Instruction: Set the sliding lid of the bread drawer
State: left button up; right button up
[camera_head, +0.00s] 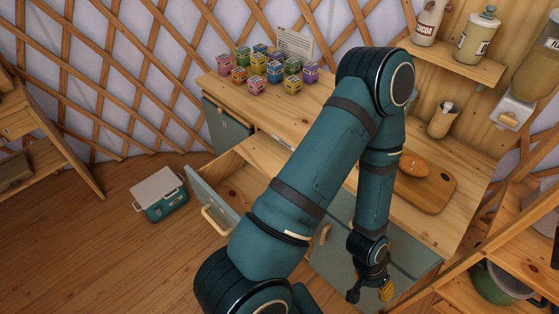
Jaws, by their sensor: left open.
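An open drawer (236,183) with a grey-green front and a wooden handle (214,220) juts from the left part of the wooden counter (330,100). My left arm hides part of it, and I cannot make out a separate sliding lid. A brown bread loaf (414,165) lies on a cutting board (428,188) on the counter's right part. My left gripper (369,294) is open with nothing visible between its fingers. It points down in front of the lower cabinet doors, right of the drawer and apart from it. My right gripper is out of view.
Several small coloured boxes (268,68) and a card (295,42) stand at the counter's back left. A cup (443,120) stands at the back right, below a shelf (455,62) with jars. A teal cooler (159,194) sits on the floor, with bare floor around it.

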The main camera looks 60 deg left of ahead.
aim_at(262, 151)
jog(key=k+j+u, duration=0.1)
jog(key=k+u, duration=0.35)
jog(key=l+u, duration=0.1)
jog(key=u, duration=1.35)
jog(key=l+u, duration=0.1)
jog(key=l, duration=0.5)
